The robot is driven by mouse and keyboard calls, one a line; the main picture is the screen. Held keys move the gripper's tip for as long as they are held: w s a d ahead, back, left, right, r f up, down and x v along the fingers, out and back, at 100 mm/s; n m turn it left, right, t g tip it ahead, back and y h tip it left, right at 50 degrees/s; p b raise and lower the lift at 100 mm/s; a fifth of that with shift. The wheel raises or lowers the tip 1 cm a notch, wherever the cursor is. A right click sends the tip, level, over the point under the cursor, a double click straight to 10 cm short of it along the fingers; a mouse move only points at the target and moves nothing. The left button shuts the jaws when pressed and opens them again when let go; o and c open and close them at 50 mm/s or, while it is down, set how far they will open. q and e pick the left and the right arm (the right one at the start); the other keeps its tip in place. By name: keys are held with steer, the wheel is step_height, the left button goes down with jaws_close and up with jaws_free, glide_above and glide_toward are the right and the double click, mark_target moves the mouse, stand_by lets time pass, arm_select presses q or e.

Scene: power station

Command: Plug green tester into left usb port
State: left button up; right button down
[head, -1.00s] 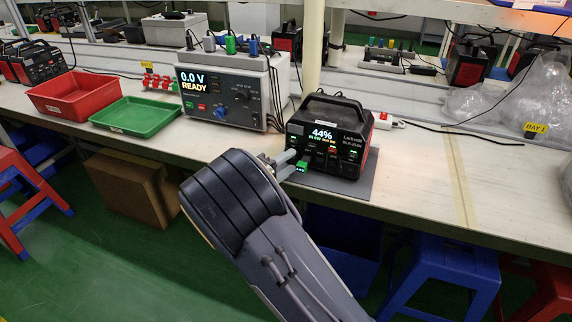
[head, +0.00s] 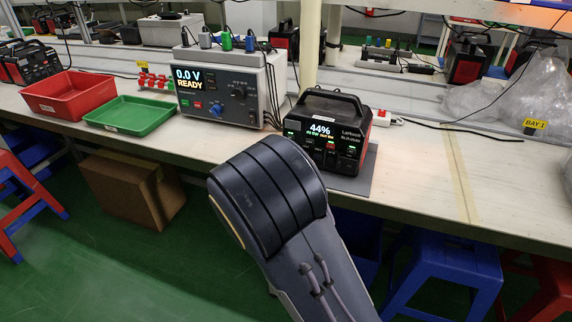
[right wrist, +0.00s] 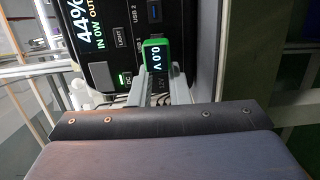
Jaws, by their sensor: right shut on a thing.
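The black power station (head: 329,133) stands on the bench on a dark mat, its lit display reading 44%. In the right wrist view its front panel (right wrist: 100,45) appears turned sideways, with the USB 2 port (right wrist: 154,12) open and a USB 1 label beside the tester. The green tester (right wrist: 156,56) shows 0.0 V. My right gripper (right wrist: 155,82) is shut on it, close against the panel by USB 1. The tester's plug end and the port behind it are hidden, so I cannot tell whether it is inserted. In the head view my right forearm hides gripper and tester. My left gripper is not in view.
A grey test unit (head: 222,88) reading 0.0 V READY stands left of the power station. A green tray (head: 131,115) and a red bin (head: 68,95) are further left. The bench (head: 420,165) to the right is mostly clear. Blue stools (head: 455,270) stand below.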

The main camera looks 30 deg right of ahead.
steer(key=c, duration=1.4)
jaws_free()
steer(key=shift+o, duration=0.2)
steer(key=v, duration=0.8)
steer(key=shift+p, duration=0.45)
steer(key=shift+d, duration=0.2)
